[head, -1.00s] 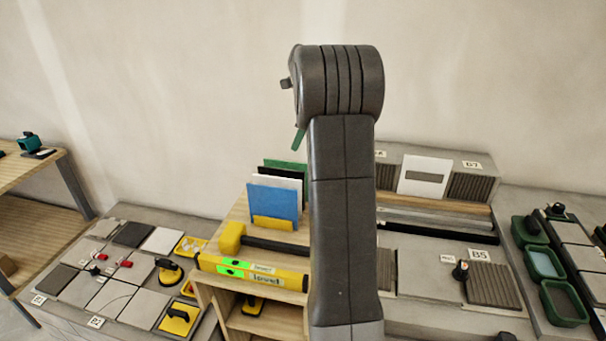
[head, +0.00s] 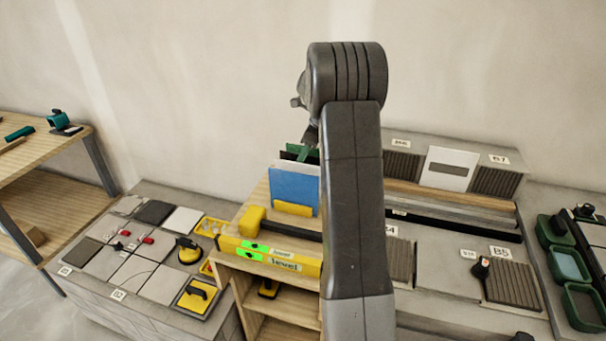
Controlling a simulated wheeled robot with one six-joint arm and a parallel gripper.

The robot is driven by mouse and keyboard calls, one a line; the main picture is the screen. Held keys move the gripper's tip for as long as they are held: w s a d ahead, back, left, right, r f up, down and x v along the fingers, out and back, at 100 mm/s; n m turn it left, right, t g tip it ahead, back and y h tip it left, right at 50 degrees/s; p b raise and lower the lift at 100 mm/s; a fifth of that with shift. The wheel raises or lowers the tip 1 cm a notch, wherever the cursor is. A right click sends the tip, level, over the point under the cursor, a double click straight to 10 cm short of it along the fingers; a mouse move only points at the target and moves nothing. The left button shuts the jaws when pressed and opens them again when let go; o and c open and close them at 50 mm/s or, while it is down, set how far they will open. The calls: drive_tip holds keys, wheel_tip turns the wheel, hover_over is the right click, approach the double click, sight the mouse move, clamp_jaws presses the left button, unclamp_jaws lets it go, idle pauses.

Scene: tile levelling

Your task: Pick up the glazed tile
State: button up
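The task does not say which tile is the glazed one. A blue tile (head: 293,190) stands upright at the front of a yellow rack (head: 293,209) on the wooden shelf unit. A green piece (head: 305,151) shows above and behind it, with a dark edge below. My gripper (head: 311,137) is partly hidden behind my arm and hangs just above the rear of the rack, by the green piece. Its fingertips are too small and covered to tell whether they are open or touching a tile.
A yellow mallet (head: 253,219) and a yellow-green level (head: 268,257) lie in front of the rack. Grey blocks and a ribbed tile (head: 513,289) are at right, with green trays (head: 570,265) beyond.

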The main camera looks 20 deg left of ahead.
drive_tip(key=shift+x, duration=1.1)
drive_tip(key=shift+f, duration=0.2)
drive_tip(key=shift+p, duration=0.3)
clamp_jaws()
